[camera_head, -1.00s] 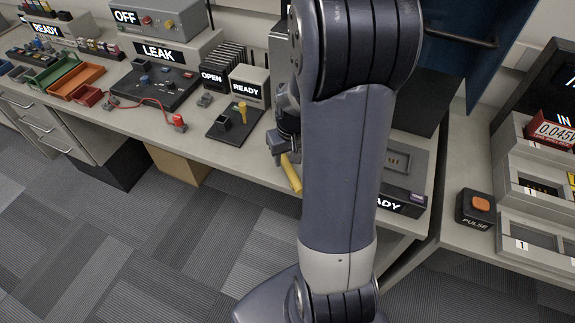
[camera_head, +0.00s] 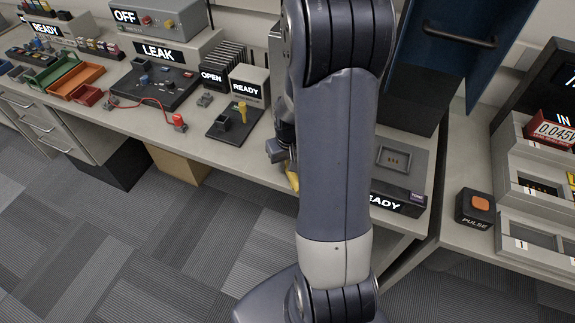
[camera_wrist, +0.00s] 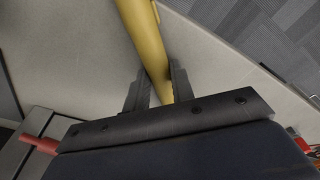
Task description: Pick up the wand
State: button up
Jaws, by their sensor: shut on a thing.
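The wand is a yellow rod, large in the wrist view (camera_wrist: 145,38), where it runs from the top edge down between my two dark fingers. My gripper (camera_wrist: 156,88) is shut on it. In the head view a short part of the wand (camera_head: 292,177) shows below my gripper (camera_head: 279,152), near the front edge of the bench. My own arm hides the rest of the wand and part of the gripper there.
A black stand (camera_head: 222,131) with an upright yellow piece (camera_head: 242,112) is on the bench left of my gripper. A grey device with a dark READY front (camera_head: 398,198) is to the right. Open carpeted floor (camera_head: 150,240) lies in front of the bench.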

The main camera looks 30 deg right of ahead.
grip_shut()
